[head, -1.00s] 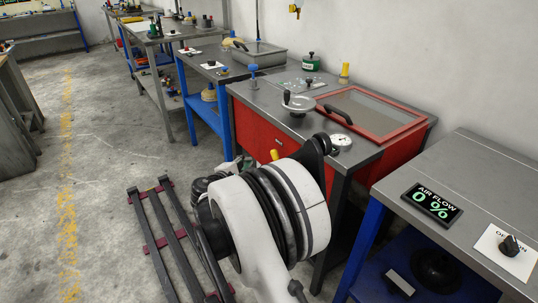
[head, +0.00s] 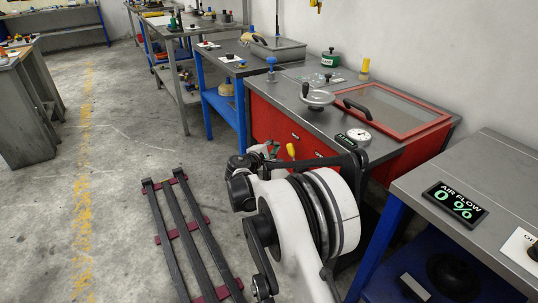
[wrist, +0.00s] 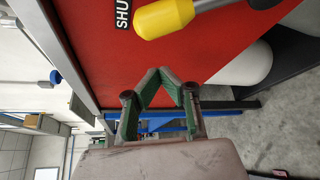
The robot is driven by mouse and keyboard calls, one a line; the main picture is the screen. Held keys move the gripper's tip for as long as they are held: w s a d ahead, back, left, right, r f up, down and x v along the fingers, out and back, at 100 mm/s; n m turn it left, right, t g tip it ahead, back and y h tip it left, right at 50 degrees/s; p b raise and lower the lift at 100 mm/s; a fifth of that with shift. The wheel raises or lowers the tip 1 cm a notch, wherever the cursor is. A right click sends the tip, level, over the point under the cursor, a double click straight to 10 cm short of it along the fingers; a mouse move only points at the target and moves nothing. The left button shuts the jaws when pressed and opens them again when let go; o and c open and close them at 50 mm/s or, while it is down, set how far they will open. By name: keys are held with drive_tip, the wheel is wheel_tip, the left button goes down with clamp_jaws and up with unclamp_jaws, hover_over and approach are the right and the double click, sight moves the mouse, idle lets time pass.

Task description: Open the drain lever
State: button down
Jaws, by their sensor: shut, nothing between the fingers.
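A lever with a yellow grip (wrist: 165,17) and a metal shank is on the red front panel of the press cabinet (wrist: 215,45), at the top of the wrist view. A black label (wrist: 123,13) reading "SHU", cut off, is beside it. In the head view the yellow grip (head: 291,151) shows low on the red cabinet front (head: 290,125), just above my arm. My gripper (wrist: 160,72), with green inner pads, is shut and empty in front of the panel. It is apart from the yellow grip, below it in the wrist view. My gripper is partly hidden behind my arm in the head view.
The press top has a handwheel (head: 318,97), a pressure gauge (head: 359,137) and a red-framed glass lid (head: 395,110). A bench with an air flow display (head: 455,203) stands at right. Dark rails (head: 182,232) lie on the floor at left. Open floor lies farther left.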

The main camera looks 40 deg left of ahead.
drive_tip(key=shift+w+d+r+b, duration=0.1)
drive_tip(key=shift+d+r+b, duration=0.15)
drive_tip(key=shift+d, duration=0.35)
drive_tip(key=shift+d+r+b, duration=0.2)
drive_tip(key=shift+d+r, duration=0.05)
drive_tip(key=shift+d, duration=0.35)
drive_tip(key=shift+w+d+r+b, duration=0.1)
drive_tip(key=shift+d+r+b, duration=0.15)
drive_tip(key=shift+d, duration=0.35)
drive_tip(key=shift+r, duration=0.1)
